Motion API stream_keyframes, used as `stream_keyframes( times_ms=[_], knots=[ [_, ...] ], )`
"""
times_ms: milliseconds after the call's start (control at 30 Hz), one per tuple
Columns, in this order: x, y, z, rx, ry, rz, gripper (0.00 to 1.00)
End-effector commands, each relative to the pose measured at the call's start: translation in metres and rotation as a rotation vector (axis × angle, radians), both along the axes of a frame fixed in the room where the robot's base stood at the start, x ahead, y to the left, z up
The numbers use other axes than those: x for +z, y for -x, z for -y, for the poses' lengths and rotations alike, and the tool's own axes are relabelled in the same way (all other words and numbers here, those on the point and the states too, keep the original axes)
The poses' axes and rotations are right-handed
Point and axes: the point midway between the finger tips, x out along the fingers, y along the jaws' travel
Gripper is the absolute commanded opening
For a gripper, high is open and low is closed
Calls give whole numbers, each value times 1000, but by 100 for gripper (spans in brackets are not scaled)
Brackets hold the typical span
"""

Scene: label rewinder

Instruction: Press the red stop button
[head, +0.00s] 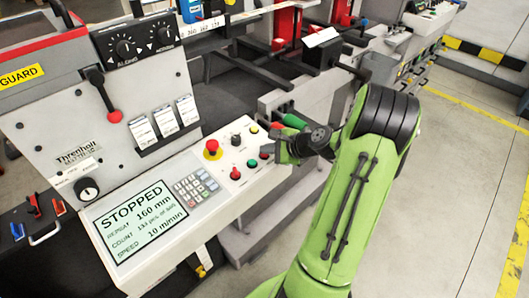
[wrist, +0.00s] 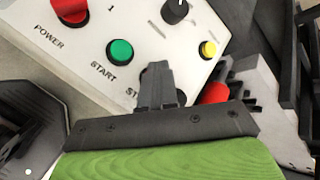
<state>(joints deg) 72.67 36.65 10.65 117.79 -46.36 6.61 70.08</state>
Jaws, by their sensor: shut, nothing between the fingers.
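The red stop button (head: 264,155) shows as a small red patch at the right end of the lower button row in the head view, partly covered by my gripper. In the wrist view the button is hidden behind my fingers, and only the start of its "ST" label shows. My gripper (head: 275,150) is shut and empty, its fingertips at the stop button's place. In the wrist view the closed fingers (wrist: 159,80) point at the panel (wrist: 85,65). I cannot tell whether they touch the button.
The green START button (wrist: 120,52), red POWER switch (wrist: 70,10), black knob (wrist: 175,10) and yellow button (wrist: 208,48) are close by. A red mushroom button (head: 212,148) and keypad (head: 196,187) lie left. The screen (head: 140,220) reads STOPPED.

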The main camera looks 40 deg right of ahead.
Motion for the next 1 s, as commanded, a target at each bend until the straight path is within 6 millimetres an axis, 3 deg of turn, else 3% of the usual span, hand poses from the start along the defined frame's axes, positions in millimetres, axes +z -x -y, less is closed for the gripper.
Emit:
stream_keyframes(
  times_ms=[200, 567, 1000],
  knots=[
    [15, 2, 0, 0, -1, -1, 0],
    [17, 3, 0, 0, 0, 0, 0],
    [62, 9, 1, -1, 0, -1, 0]
  ],
)
